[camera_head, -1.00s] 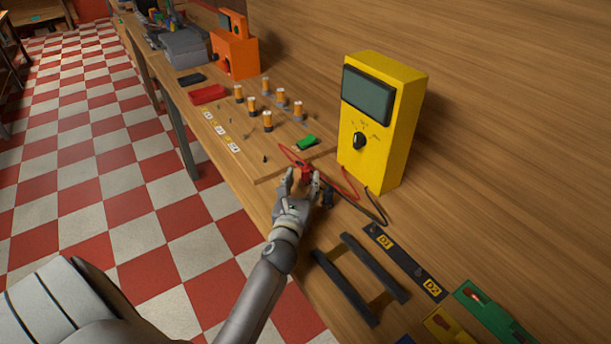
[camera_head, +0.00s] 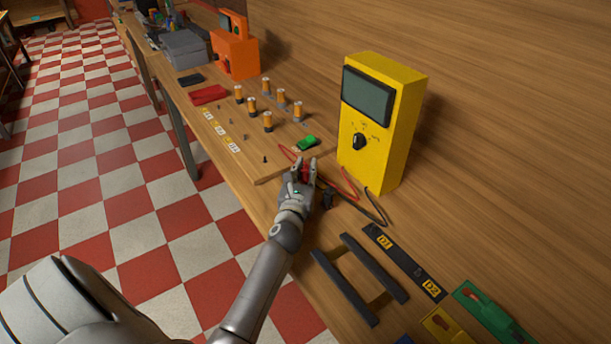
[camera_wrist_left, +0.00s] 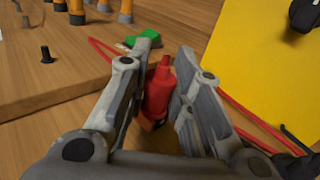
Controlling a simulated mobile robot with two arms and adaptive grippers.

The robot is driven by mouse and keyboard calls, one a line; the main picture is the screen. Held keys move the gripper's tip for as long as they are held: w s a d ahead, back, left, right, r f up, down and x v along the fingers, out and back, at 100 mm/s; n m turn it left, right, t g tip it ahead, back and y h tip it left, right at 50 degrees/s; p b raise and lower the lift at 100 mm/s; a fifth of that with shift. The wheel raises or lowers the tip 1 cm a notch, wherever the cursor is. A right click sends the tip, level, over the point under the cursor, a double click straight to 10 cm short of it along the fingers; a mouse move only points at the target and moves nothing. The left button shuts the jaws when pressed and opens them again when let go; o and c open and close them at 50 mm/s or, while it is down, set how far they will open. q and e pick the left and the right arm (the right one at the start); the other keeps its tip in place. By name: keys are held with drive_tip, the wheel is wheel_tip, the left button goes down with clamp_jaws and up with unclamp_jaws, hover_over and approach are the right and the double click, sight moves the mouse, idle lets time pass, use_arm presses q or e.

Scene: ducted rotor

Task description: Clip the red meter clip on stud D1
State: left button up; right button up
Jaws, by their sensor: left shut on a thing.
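My left gripper (camera_head: 303,168) is shut on the red meter clip (camera_wrist_left: 160,88), which stands between the two fingers in the left wrist view. The clip is close to the bench top, beside the front corner of the raised wooden board. Its red lead loops to the yellow meter (camera_head: 376,128). The gripper is apart from this strip. My right gripper is not in view.
A black clip (camera_head: 327,198) with a black lead lies just right of the gripper. The board (camera_head: 255,165) carries several orange posts and a green piece (camera_head: 307,143). A dark two-bar rack (camera_head: 360,278) lies near the front, beside green (camera_head: 492,312) and yellow (camera_head: 445,325) pieces.

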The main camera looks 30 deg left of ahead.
sight(306, 169)
use_arm(q)
drive_tip(key=shift+r, duration=0.5)
wheel_tip(306, 169, up, 3)
drive_tip(key=shift+f+p, duration=0.15)
drive_tip(key=shift+p, duration=0.55)
drive_tip(key=s+d+r, duration=0.1)
drive_tip(key=s+r, duration=0.8)
drive_tip(key=s, duration=0.5)
drive_tip(key=shift+d+r+p, duration=0.15)
drive_tip(key=shift+r+p, duration=0.05)
drive_tip(key=shift+p, duration=0.2)
